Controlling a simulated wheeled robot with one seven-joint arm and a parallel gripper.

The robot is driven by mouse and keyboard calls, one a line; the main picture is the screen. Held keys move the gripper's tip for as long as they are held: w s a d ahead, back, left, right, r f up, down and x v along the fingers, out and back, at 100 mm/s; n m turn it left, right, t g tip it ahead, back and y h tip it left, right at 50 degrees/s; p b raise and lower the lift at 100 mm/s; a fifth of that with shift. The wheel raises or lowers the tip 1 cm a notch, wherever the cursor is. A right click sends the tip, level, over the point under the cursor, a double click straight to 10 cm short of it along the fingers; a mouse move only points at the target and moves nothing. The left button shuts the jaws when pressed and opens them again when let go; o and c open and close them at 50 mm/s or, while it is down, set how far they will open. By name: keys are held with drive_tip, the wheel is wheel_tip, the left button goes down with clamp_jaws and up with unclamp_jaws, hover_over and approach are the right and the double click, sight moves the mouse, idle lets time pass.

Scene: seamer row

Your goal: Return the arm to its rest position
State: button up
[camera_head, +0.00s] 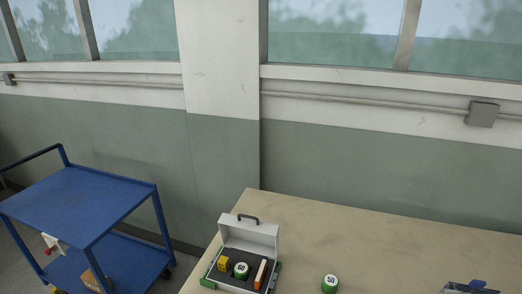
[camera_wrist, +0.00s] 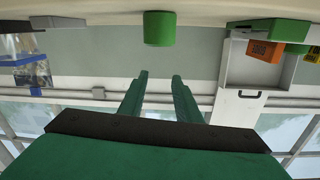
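My gripper (camera_wrist: 159,76) shows in the wrist view, which looks upside down. Its two green fingers are apart with nothing between them. A green cylinder (camera_wrist: 159,29) stands beyond the fingertips, apart from them. In the head view it is a green piece with a white top marked 50 (camera_head: 330,283), on the table (camera_head: 330,225). My arm and gripper do not show in the head view.
An open white case (camera_head: 248,234) on the table holds a yellow block (camera_head: 223,264), a piece marked 60 (camera_head: 241,270) and an orange-and-white block (camera_head: 261,274). A dark item (camera_head: 468,288) lies at the right front. A blue cart (camera_head: 80,200) stands left.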

drive_tip(key=s+a+f+n+y, duration=0.2)
drive_tip(key=s+a, duration=0.3)
drive_tip(key=s, duration=0.4)
drive_tip(key=s+a+f+n+y, duration=0.1)
drive_tip(key=s+a, duration=0.4)
drive_tip(key=s, duration=0.5)
drive_tip(key=s+a+f+n+g+y, duration=0.1)
drive_tip(key=s+a+f, duration=0.4)
drive_tip(key=s, duration=0.5)
drive_tip(key=shift+s+a+n+y, duration=0.15)
drive_tip(key=shift+a+n+y, duration=0.55)
drive_tip(key=shift+y, duration=0.5)
drive_tip(key=shift+d, duration=0.15)
